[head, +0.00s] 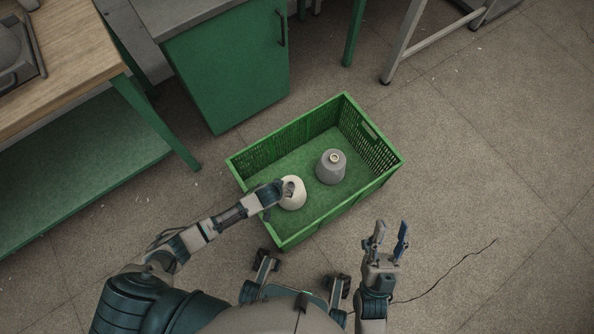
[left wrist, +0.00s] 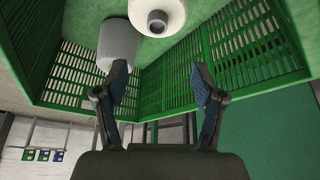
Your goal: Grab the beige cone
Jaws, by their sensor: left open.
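The beige cone (head: 293,198) stands in the green crate (head: 375,184), in its near left part; my left gripper (head: 281,189) is over it and hides part of it. In the left wrist view, the left gripper (left wrist: 160,76) is open with nothing between its fingers. The beige cone (left wrist: 157,14) shows above the fingertips there, cut by the top edge. A grey cone (head: 331,169) stands to its right in the crate, and also shows in the left wrist view (left wrist: 117,43). My right gripper (head: 391,235) is open and empty, outside the crate at the lower right.
The crate's slotted walls rise around both cones. A green cabinet (head: 233,72) stands behind the crate, and a wooden-topped bench (head: 75,62) is at the left. A thin dark cable (head: 452,268) lies on the floor at the right. The floor right of the crate is mostly clear.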

